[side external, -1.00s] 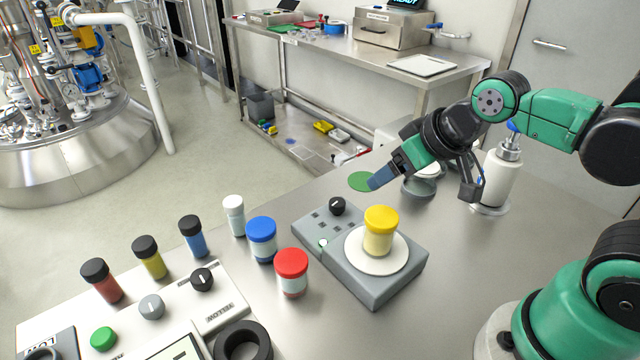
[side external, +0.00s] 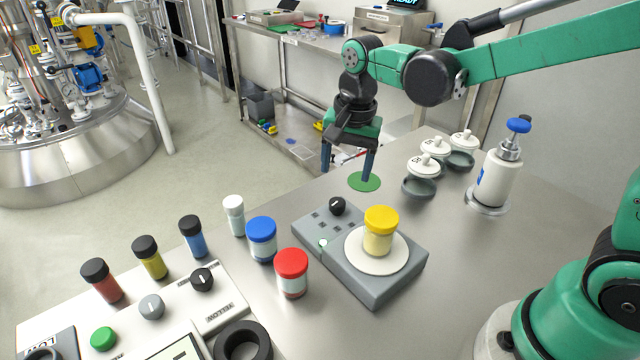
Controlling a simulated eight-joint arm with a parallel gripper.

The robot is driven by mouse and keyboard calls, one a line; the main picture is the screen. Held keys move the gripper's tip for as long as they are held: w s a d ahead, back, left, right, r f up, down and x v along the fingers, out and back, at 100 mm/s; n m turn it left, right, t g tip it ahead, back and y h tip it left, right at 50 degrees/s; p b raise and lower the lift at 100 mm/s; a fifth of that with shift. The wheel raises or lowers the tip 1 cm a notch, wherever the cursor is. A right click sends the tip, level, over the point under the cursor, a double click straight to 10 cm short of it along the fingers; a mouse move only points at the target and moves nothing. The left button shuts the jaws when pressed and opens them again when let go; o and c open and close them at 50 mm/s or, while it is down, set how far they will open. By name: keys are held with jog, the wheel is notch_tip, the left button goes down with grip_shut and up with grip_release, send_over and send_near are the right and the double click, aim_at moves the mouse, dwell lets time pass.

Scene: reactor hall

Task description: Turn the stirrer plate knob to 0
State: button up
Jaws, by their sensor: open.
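The stirrer plate (side external: 375,288) is a grey box with a round white top plate (side external: 359,258). A jar with a yellow lid (side external: 380,232) stands on that top plate. Its black knob (side external: 337,206) with a white pointer line sits at the back left corner of the box; the number it points to is too small to read. My gripper (side external: 347,174) is open and empty, pointing down. In the picture it is above and slightly right of the knob, apart from it, near the green disc (side external: 364,182).
A blue-lidded jar (side external: 262,240) and red-lidded jar (side external: 291,273) stand left of the stirrer plate. A second device (side external: 220,315) with grey and black knobs is front left. Lidded dishes (side external: 423,167) and a white dispenser bottle (side external: 497,178) stand right. Bare table lies between.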

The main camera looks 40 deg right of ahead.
aim_at(337, 202)
jog(key=shift+w+a+f+m+g, duration=0.1)
jog(key=shift+w+f+m+g, duration=0.25)
jog(key=shift+f+m, duration=0.2)
jog(key=shift+w+a+f+m+g, duration=0.1)
jog(key=shift+w+f+m+g, duration=0.2)
jog(key=shift+f+m, duration=0.2)
jog(key=shift+f, duration=2.75)
jog(key=shift+d, duration=0.1)
grip_shut()
